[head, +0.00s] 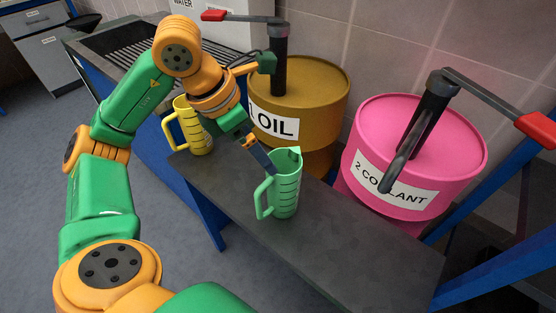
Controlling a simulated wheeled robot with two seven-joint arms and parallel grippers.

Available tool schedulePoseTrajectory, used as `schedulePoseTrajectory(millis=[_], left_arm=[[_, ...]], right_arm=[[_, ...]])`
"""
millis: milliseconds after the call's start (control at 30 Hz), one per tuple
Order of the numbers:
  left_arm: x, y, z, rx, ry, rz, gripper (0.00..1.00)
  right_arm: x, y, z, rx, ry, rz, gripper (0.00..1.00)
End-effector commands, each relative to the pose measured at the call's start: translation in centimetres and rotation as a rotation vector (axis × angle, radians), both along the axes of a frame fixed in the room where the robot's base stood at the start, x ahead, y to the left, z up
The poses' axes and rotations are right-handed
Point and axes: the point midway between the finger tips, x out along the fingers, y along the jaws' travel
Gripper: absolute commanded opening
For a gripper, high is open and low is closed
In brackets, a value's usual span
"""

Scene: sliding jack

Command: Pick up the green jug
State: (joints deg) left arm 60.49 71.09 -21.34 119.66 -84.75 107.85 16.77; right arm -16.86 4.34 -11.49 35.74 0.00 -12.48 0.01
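The green jug (285,187) stands upright on the dark bench top (345,240). Its handle is on its left side and its spout is at the upper right of the rim. My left gripper (265,162) reaches down from the upper left to the jug's rim. Its finger end overlaps the rim near the top of the handle in the picture. I cannot tell whether it touches the jug, reaches inside it, or is open or shut. My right gripper is not in view.
A yellow jug (190,127) stands behind and left of the green one. The oil drum (325,95) and pink coolant drum (370,150), both with pumps, stand behind the bench. The coolant pump handle (490,95) extends right. The bench's front right is clear.

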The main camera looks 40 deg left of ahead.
Motion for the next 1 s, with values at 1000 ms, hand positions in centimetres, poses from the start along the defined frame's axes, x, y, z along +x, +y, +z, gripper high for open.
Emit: schedulePoseTrajectory(millis=[1000], left_arm=[[4.8,-2.6,-10.6,0.005,0.003,0.000,0.68]], right_arm=[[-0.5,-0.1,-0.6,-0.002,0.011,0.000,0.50]])
